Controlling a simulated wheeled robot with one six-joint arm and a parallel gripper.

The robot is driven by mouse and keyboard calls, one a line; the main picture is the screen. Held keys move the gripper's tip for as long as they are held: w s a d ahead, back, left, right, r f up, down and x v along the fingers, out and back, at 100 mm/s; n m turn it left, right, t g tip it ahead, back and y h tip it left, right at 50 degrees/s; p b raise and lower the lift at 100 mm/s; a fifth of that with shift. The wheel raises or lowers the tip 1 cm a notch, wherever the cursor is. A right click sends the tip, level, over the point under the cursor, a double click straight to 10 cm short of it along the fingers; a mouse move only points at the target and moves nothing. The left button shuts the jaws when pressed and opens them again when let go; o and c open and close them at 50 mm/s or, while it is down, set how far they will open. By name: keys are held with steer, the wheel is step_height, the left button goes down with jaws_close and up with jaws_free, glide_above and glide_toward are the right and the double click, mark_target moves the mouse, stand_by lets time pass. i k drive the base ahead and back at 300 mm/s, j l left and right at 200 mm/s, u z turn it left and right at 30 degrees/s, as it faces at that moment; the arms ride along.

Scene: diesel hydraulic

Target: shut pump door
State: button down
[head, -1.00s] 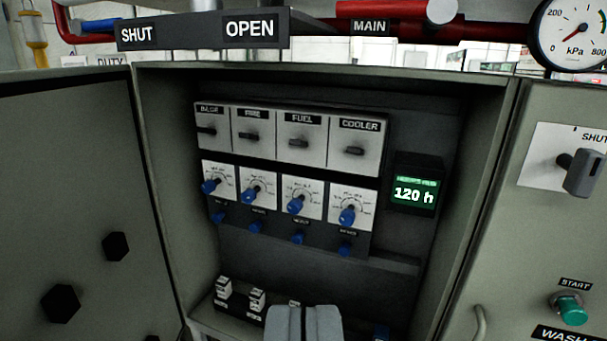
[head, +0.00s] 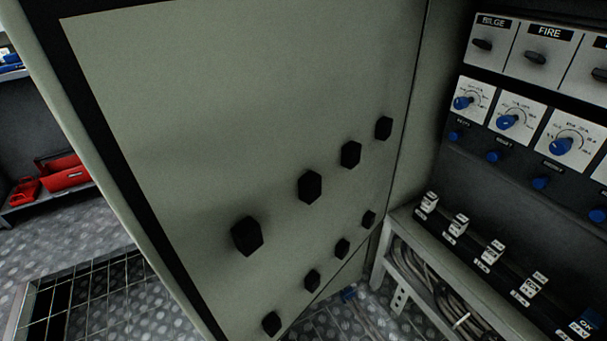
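The pump cabinet door (head: 230,110) stands wide open and fills the middle of the view. I see its grey-green inner face with two rows of black knobs (head: 310,187) and a dark seal strip along the outer edge. Its hinge side is at the right, next to the open cabinet (head: 450,185). Inside the cabinet are switches marked BILGE and FIRE, blue dials and a row of small breakers. My gripper is not in view.
A dark shelf with a red toolbox (head: 65,172) is at the far left, beyond the door's edge. A floor grating (head: 75,300) lies at lower left on the studded metal floor. Cables (head: 430,275) run under the breaker row.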

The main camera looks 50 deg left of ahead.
mark_target(248, 150)
steer(key=k+j+z, duration=0.1)
steer(key=j, duration=0.35)
steer(key=k+j+z, duration=0.1)
steer(key=k+j, duration=0.15)
steer(key=j, duration=0.15)
steer(key=k+j+z, duration=0.1)
steer(key=k+j, duration=0.15)
steer(key=j, duration=0.2)
steer(key=k+j+z, duration=0.1)
steer(key=j, duration=0.25)
steer(key=j+z, duration=0.1)
steer(key=j, duration=0.4)
steer(key=k+j+z, duration=0.1)
steer(key=j, duration=0.4)
